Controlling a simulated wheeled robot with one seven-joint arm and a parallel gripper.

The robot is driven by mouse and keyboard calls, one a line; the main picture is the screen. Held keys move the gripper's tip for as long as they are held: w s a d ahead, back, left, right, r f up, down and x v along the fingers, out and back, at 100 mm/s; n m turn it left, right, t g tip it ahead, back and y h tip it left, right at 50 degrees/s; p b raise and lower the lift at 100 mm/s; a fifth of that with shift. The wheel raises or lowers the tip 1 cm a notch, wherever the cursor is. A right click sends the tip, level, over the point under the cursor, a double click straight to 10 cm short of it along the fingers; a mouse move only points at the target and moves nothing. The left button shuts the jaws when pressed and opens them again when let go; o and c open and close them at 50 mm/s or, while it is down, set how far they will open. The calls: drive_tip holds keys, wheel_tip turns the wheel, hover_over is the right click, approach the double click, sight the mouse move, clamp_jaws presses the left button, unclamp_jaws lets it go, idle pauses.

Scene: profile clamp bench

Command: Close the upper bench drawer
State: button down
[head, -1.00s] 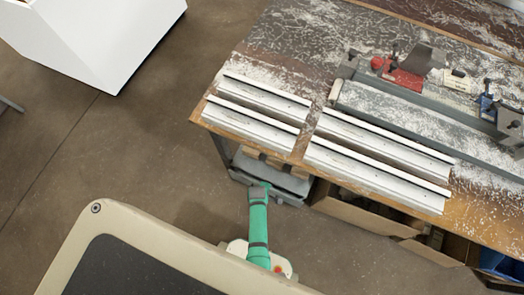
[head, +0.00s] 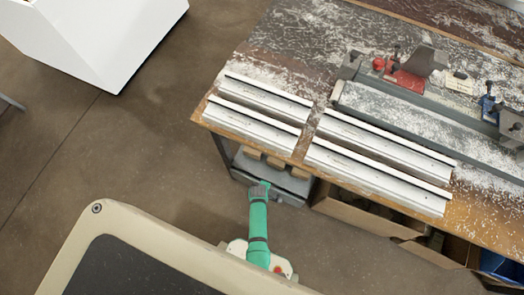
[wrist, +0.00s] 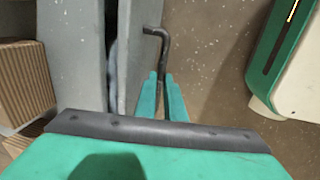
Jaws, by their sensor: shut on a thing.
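The grey bench drawer (head: 286,185) sits under the left end of the wooden workbench (head: 203,118) and sticks out a little past its edge. In the wrist view its grey panels (wrist: 72,45) stand on the left, with a dark gap between two of them. A dark bent handle (wrist: 163,42) projects from the right-hand panel. My gripper (head: 262,184) is at the drawer's front. In the wrist view my green gripper fingers (wrist: 161,80) are shut on the handle's lower part, which they hide.
Wooden blocks (wrist: 22,85) lie left of the grey panels. White metal profiles (head: 378,176) lie along the bench top, with a red clamp (head: 405,77) behind. Cardboard boxes (head: 365,213) stand under the bench to the right.

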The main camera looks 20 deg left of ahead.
drive_tip(key=shift+w+d, duration=0.25)
drive_tip(key=shift+w, duration=0.5)
drive_tip(key=shift+w+d, duration=0.2)
drive_tip(key=shift+w, duration=0.55)
drive_tip(key=c, duration=1.8)
unclamp_jaws()
drive_tip(key=shift+c, duration=0.2)
drive_tip(key=shift+a, duration=0.15)
wheel_tip(320, 180, up, 11)
drive_tip(key=s, duration=0.2)
drive_tip(key=shift+f, duration=0.15)
